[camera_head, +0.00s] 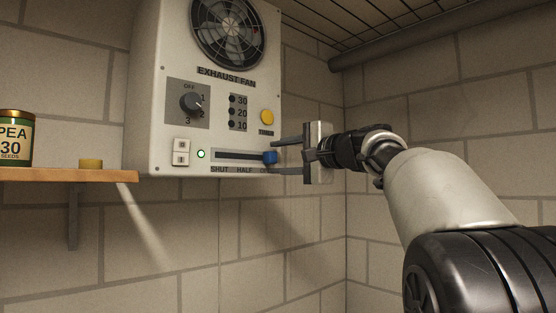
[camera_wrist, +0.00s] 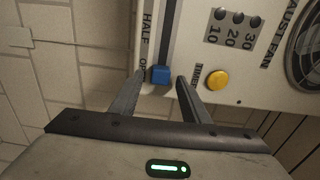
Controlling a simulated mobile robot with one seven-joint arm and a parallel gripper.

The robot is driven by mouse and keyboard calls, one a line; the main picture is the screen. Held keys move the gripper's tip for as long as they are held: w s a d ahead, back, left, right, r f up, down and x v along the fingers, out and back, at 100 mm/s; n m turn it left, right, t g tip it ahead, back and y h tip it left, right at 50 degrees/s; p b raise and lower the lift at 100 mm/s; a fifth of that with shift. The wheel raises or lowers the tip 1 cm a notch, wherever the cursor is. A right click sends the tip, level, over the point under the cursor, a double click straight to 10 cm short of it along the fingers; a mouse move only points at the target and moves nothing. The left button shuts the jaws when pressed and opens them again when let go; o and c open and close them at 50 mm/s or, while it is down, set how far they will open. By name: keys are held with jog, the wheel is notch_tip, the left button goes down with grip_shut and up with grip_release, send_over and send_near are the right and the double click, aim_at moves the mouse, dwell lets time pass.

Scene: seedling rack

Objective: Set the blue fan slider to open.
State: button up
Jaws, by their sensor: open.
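The blue fan slider (camera_head: 270,157) sits at the right end of its dark horizontal slot on the white exhaust fan box (camera_head: 150,100). Labels SHUT and HALF show under the slot in the head view; the label at the right end is hidden by my gripper there. In the wrist view the blue slider (camera_wrist: 161,75) is beside a partly covered label starting "OP". My gripper (camera_head: 276,157) is open, one finger above and one below the slider's level. In the wrist view my gripper (camera_wrist: 160,80) has its fingertips on either side of the slider, with gaps visible.
A yellow timer button (camera_head: 267,117) is just above the slot's right end. A wooden shelf (camera_head: 60,175) holds a seed tin (camera_head: 17,140). Brick walls stand behind.

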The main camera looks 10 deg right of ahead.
jog(key=b+v, duration=0.3)
jog(key=v, duration=1.3)
jog(key=shift+s+f, duration=0.1)
jog(key=s+a+f+n+g+h+p, duration=0.1)
jog(key=s+a+f+g, duration=0.15)
jog(key=f, duration=0.55)
jog(key=s+a+f+n+g+h, duration=0.1)
jog(key=s+a+f+g+h, duration=0.15)
jog(key=f, duration=0.45)
jog(key=s+f+n+g+h, duration=0.1)
jog(key=s+f+n+h, duration=0.1)
jog(key=s+f, duration=0.4)
jog(key=s+f+n+g+h+p, duration=0.1)
jog(key=s+f+n, duration=0.3)
jog(key=f, duration=0.9)
jog(key=s+d+f+n+g+h, duration=0.1)
jog(key=s+f+n+g+h, duration=0.1)
jog(key=s+f, duration=0.8)
jog(key=shift+n+h+p, duration=0.35)
jog(key=shift+n+h, duration=0.25)
jog(key=shift+h, duration=0.15)
